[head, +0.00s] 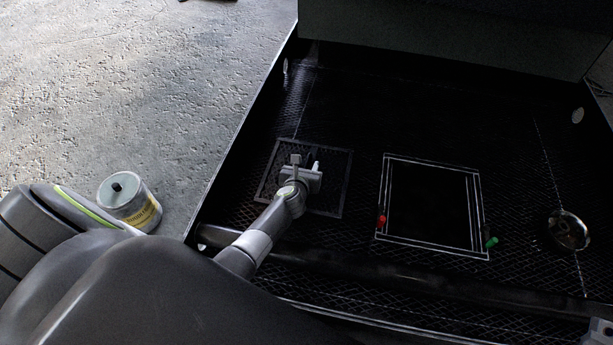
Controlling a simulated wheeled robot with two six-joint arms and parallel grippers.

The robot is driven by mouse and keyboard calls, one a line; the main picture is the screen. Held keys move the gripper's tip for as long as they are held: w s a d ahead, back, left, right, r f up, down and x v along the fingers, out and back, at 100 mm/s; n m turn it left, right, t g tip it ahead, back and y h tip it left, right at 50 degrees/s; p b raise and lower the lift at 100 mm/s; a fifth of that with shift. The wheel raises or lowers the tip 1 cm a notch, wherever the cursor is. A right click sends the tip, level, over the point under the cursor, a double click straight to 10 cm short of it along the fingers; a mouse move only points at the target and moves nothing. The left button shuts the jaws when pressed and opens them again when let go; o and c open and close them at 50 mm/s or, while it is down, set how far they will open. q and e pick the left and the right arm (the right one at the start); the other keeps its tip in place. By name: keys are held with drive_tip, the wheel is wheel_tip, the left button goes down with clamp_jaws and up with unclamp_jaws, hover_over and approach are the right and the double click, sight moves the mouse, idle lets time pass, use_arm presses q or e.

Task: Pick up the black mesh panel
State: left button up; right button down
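The black mesh panel (344,186) is a dark square frame with mesh inside. It lies flat on the dark mesh floor, left of the middle in the head view. My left gripper (306,162) is over the panel's upper middle. Its two light fingers stand apart with nothing visible between them, and they point away from me. I cannot tell whether they touch the panel. A grey part of my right arm shows in the bottom right corner, with no fingers visible.
Right of the panel is a black rectangle with white outlines (430,205), with a red piece (381,220) and a green piece (492,242) beside it. A round metal cup (568,230) is farther right. A labelled can (130,203) stands on the concrete, left. A dark bar crosses in front.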

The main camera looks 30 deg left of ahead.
use_arm(q)
drive_tip(key=shift+c, duration=0.4)
clamp_jaws()
idle(0.9)
drive_tip(key=shift+r, duration=0.15)
